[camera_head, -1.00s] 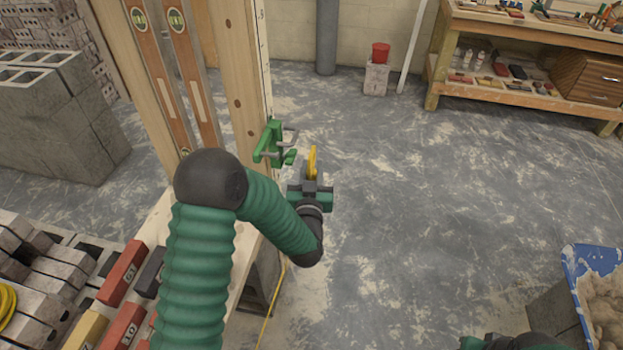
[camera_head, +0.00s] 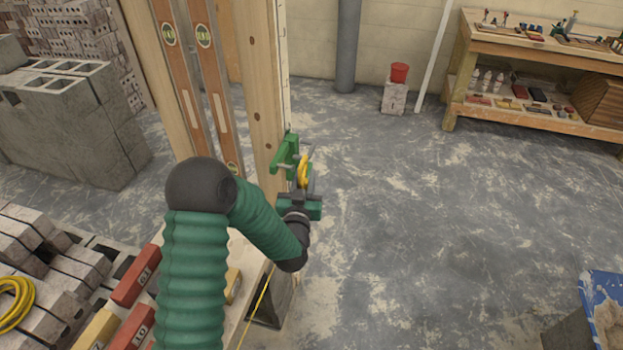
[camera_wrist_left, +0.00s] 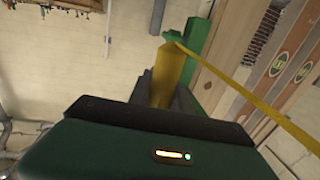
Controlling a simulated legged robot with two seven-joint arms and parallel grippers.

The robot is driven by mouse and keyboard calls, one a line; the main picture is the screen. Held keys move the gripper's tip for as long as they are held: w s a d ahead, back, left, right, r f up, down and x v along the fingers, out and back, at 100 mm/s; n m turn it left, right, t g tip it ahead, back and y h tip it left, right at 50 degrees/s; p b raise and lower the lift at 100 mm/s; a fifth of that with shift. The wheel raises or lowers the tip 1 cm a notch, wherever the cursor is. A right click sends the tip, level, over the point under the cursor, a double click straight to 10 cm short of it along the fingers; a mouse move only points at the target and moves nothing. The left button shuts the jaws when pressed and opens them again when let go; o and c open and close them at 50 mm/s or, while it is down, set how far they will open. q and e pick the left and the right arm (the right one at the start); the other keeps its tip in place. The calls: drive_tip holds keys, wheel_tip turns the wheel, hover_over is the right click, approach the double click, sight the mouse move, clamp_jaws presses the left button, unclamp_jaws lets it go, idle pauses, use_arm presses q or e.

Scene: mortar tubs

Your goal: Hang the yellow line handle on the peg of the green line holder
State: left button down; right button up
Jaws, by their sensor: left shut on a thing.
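The yellow line handle (camera_head: 303,171) is held upright in my left gripper (camera_head: 304,187), which is shut on it. The handle overlaps the green line holder (camera_head: 286,152) in the head view. The holder is fixed to the edge of the wooden post, and a short grey peg sticks out from it to the right. I cannot tell whether the handle touches the peg. In the left wrist view the handle (camera_wrist_left: 174,72) stands just in front of the green holder (camera_wrist_left: 196,38). A yellow line (camera_wrist_left: 245,92) runs from its top towards the lower right. My right gripper is not in view.
The wooden post (camera_head: 262,90) with two spirit levels stands left of the gripper. Bricks (camera_head: 135,275) lie at the lower left. A blue mortar tub (camera_head: 600,290) is at the lower right.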

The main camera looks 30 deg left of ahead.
use_arm(q)
drive_tip(key=shift+s+a+f+b, duration=0.2)
drive_tip(key=shift+a+f, duration=0.05)
drive_tip(key=shift+a, duration=0.5)
drive_tip(key=shift+s+a+f+b, duration=0.15)
drive_tip(key=shift+a+f, duration=0.05)
drive_tip(key=shift+a, duration=0.6)
drive_tip(key=shift+s+a+f+b, duration=0.2)
drive_tip(key=shift+a+f, duration=0.05)
drive_tip(key=shift+a, duration=0.5)
drive_tip(key=c, duration=1.1)
unclamp_jaws()
drive_tip(key=shift+o, duration=0.2)
drive_tip(key=o, duration=0.5)
